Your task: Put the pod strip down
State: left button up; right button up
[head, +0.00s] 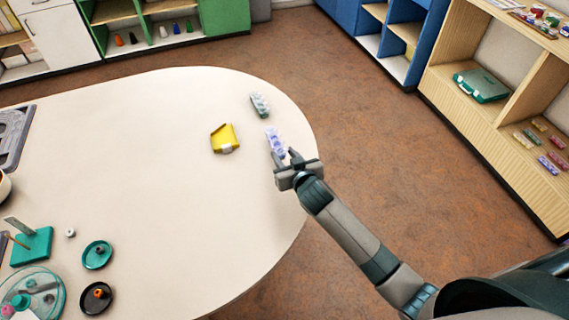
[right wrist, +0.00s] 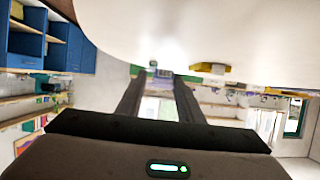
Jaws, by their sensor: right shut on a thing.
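A lavender pod strip (head: 275,141) shows in the head view over the right end of the table, at the tips of my right gripper (head: 284,158). My right gripper is shut on this strip. Whether the strip touches the table top I cannot tell. In the right wrist view the fingers of my right gripper (right wrist: 158,88) reach away from the camera, and the strip is hard to make out. A second pod strip (head: 260,104), grey-green, lies on the table just beyond. My left gripper is not in view.
A yellow object (head: 222,136) with a pale part lies left of the strip on the cream table (head: 160,190). Teal dishes (head: 97,254) and tools stand at the lower left. Bare table lies between. The rounded table edge is close on the right.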

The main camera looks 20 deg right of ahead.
notch_tip(320, 180, down, 4)
jog(key=shift+r, duration=0.25)
jog(key=shift+f, duration=0.2)
jog(key=shift+f, duration=0.1)
jog(key=o, duration=1)
jog(key=shift+o, duration=0.2)
jog(key=shift+p, duration=0.3)
